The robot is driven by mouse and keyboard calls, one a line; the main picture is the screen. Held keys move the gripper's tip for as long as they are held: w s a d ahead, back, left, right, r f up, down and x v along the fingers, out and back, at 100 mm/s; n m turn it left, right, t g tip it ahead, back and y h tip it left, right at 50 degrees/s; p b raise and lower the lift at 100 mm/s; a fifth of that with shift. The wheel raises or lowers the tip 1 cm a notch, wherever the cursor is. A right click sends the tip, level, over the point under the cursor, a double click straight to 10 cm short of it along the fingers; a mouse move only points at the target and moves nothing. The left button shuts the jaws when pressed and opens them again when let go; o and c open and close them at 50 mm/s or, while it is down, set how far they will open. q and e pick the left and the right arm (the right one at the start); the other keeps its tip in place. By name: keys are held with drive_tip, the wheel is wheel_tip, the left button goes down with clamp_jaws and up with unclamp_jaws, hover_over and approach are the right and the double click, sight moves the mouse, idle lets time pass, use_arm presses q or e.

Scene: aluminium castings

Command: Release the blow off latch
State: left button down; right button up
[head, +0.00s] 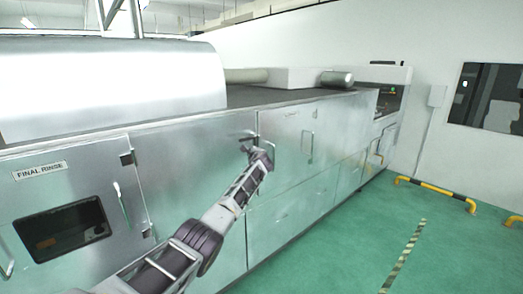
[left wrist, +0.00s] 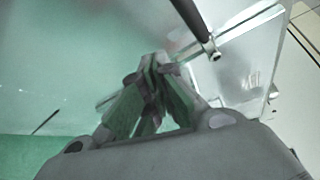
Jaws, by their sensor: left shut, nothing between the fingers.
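A dark bar-shaped handle (left wrist: 195,24) with a pale round end shows on the metal panel in the left wrist view; it looks like the latch, though no label is readable. In the head view a small dark handle (head: 246,138) shows at the panel seam just above my gripper. My left gripper (head: 249,151) is at the machine's front. Its fingers (left wrist: 155,68) are shut and empty, their tips a little below and left of the handle in the wrist view. I cannot tell whether they touch it. My right gripper is not in view.
The long metal machine has a door (head: 75,190) labelled FINAL RINSE at left and a closed panel with a vertical handle (head: 308,146) to the right. Yellow-black floor barriers (head: 436,190) stand at far right. The green floor (head: 340,250) in front is clear.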

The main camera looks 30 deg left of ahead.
use_arm(q)
drive_tip(key=s+d+r, duration=0.2)
drive_tip(key=d+r, duration=0.1)
drive_tip(key=d, duration=0.3)
drive_tip(key=shift+s+d+r+b, duration=0.15)
drive_tip(key=shift+s+r+b, duration=0.1)
drive_tip(key=shift+r+b, duration=0.15)
idle(0.4)
idle(0.4)
